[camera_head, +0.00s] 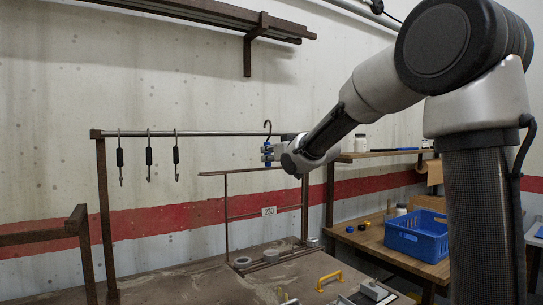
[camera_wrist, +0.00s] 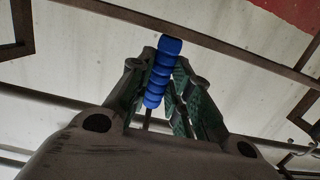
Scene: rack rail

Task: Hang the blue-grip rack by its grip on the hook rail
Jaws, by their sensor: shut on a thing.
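My gripper (camera_head: 267,154) is shut on the blue grip (camera_head: 264,147). In the wrist view the ribbed blue grip (camera_wrist: 163,70) sits between the two green-padded fingers (camera_wrist: 160,95). A dark open hook (camera_head: 267,127) rises above the grip in the head view. The grey hook rail (camera_head: 220,134) runs left to right on a brown post, and the hook overlaps its right part in the picture. Whether the hook touches the rail cannot be told. What hangs below the grip is hard to make out against the brown frame behind.
Several black-grip hooks (camera_head: 148,151) hang at the rail's left. A thin brown frame (camera_head: 227,200) with a "230" tag (camera_head: 269,211) stands below. A blue crate (camera_head: 418,235) sits on a wooden bench (camera_head: 375,240) at right. A dark shelf (camera_head: 200,12) is overhead.

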